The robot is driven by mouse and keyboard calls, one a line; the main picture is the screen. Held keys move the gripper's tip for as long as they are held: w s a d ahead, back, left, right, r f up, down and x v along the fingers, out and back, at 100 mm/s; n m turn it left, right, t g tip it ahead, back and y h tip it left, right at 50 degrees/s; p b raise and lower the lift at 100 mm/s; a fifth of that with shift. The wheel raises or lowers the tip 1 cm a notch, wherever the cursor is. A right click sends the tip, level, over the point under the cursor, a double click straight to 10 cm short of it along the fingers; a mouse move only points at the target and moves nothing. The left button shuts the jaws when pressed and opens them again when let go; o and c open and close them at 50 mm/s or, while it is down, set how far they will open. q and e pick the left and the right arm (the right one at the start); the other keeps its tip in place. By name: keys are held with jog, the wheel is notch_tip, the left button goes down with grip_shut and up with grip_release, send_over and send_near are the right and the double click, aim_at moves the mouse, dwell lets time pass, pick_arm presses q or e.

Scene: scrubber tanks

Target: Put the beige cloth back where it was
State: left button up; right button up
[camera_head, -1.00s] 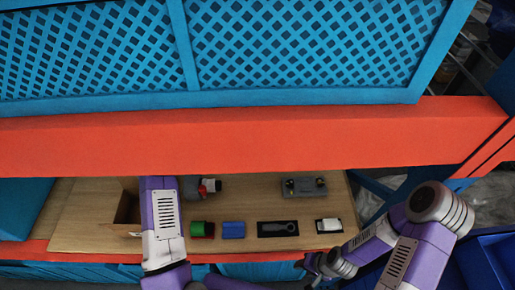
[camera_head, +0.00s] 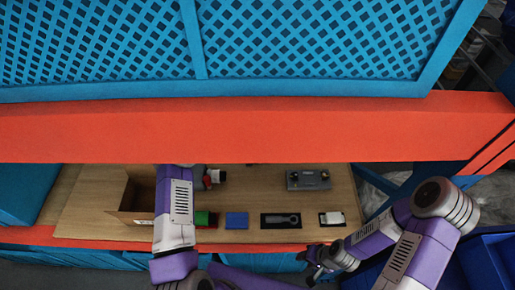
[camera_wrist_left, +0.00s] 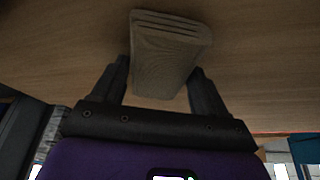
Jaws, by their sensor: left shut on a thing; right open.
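In the left wrist view the beige cloth (camera_wrist_left: 168,55), folded in layers, sits between the two dark fingers of my left gripper (camera_wrist_left: 163,88), which is shut on it. A wooden surface fills the background behind it; I cannot tell whether the cloth touches it. My right gripper (camera_head: 318,262) is open and empty, in front of the bench's front edge.
On the wooden bench (camera_head: 270,185) are an open cardboard box (camera_head: 138,195), a green-and-red item (camera_head: 205,219), a blue block (camera_head: 236,220), a dark tool mat (camera_head: 268,220), a white item (camera_head: 333,218) and a grey device (camera_head: 308,180). The orange beam (camera_head: 260,130) overhangs the back.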

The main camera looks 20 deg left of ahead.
pick_arm(q)
jog(key=shift+f, duration=0.2)
jog(key=o, duration=0.9)
jog(key=shift+o, duration=0.2)
jog(key=shift+v, duration=3.95)
jog(key=shift+w, duration=0.1)
